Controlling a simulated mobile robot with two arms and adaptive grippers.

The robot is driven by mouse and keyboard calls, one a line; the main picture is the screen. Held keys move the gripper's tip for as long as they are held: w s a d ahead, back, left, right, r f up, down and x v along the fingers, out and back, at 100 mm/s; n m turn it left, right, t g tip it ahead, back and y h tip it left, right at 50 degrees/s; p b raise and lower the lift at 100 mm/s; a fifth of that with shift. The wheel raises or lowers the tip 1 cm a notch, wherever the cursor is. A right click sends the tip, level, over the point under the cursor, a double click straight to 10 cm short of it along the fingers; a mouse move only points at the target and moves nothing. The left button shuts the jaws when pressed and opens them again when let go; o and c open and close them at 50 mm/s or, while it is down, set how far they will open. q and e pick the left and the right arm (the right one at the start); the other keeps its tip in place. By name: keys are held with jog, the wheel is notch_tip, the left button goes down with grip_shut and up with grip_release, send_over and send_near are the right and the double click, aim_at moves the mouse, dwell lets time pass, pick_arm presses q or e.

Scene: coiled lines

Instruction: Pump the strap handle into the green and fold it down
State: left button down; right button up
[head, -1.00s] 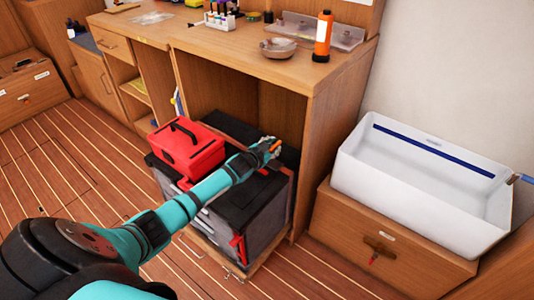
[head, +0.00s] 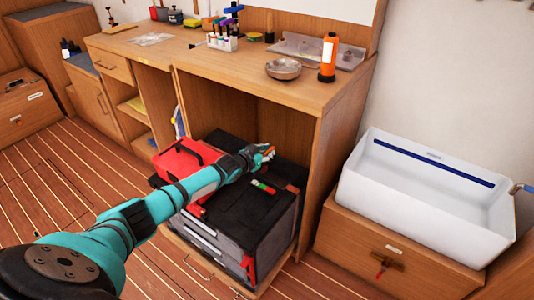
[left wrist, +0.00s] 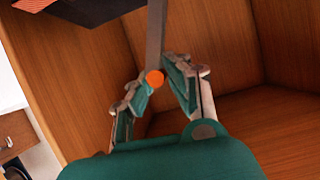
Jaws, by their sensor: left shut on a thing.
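My left gripper (head: 266,153) reaches over the black case (head: 235,217) in the bench opening. In the left wrist view its fingers (left wrist: 160,88) are shut on the strap handle, whose round orange end (left wrist: 154,78) shows between them. A grey bar (left wrist: 156,35) of the handle runs up from there in that view. A small gauge strip with red and green parts (head: 263,187) lies on top of the case, in front of the gripper. I cannot make out a pointer on it. My right gripper is not in view.
A red box (head: 180,157) sits on the case's left side, partly behind my arm. The wooden bench (head: 240,83) stands over the case, its side panel close on the right. A white bin (head: 420,205) stands farther right. The floor at front left is clear.

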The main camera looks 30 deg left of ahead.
pick_arm(q)
jog(key=shift+s+a+f, duration=0.1)
jog(key=shift+s+f, duration=0.1)
jog(key=shift+f, duration=0.15)
jog(key=c, duration=1.3)
grip_release()
jog(key=shift+w, duration=0.1)
jog(key=shift+r, duration=0.1)
jog(key=shift+r, duration=0.1)
jog(key=v, duration=1.2)
